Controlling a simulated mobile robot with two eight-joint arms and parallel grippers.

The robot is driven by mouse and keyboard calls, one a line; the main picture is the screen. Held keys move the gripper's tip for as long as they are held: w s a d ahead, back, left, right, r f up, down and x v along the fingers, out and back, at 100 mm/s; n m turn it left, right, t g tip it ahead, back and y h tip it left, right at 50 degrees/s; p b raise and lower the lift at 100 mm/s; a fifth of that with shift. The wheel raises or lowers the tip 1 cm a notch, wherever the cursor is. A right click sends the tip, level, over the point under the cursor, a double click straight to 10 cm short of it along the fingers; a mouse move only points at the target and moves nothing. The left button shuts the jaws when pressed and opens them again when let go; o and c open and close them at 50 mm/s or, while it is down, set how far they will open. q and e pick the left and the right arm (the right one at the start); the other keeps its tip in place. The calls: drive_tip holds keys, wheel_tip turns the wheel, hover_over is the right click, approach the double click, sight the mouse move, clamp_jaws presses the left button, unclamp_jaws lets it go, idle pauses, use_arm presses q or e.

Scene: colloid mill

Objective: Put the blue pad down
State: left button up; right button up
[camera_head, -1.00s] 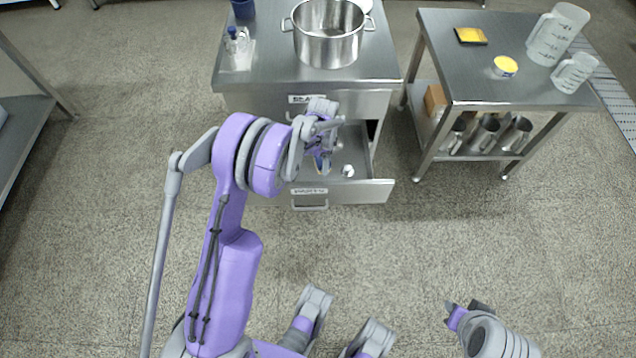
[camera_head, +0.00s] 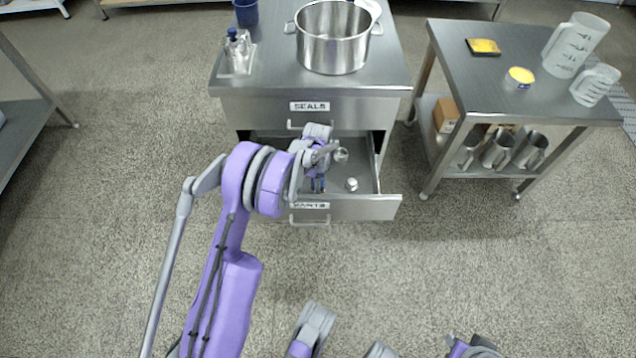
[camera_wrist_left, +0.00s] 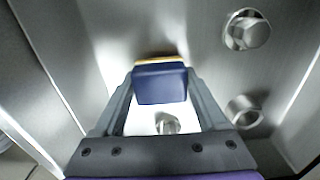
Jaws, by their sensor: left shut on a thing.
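My left gripper (camera_head: 318,184) reaches down into the open lower drawer (camera_head: 385,207), labelled PARTS. In the left wrist view, the left gripper (camera_wrist_left: 160,84) is shut on the blue pad (camera_wrist_left: 160,85), a dark blue block with a yellow-orange edge at its far side. The pad also shows as a small blue patch in the head view (camera_head: 317,186). I cannot tell whether it touches the drawer floor. My right gripper (camera_head: 472,345) shows only partly at the bottom edge of the head view; its jaws are unclear.
Metal fittings lie in the drawer, one (camera_head: 352,184) right of the gripper; another (camera_wrist_left: 243,110) shows in the wrist view. The SEALS drawer (camera_head: 270,107) above is shut. A steel pot (camera_head: 333,45) stands on top. A side table (camera_head: 500,65) holds a yellow-topped pad (camera_head: 484,47) and jugs.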

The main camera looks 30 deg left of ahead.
use_arm(q)
drive_tip(key=shift+f, duration=0.5)
drive_tip(key=shift+f, duration=0.2)
drive_tip(key=o, duration=1.5)
drive_tip(key=shift+o, duration=0.2)
drive_tip(key=shift+r, duration=0.1)
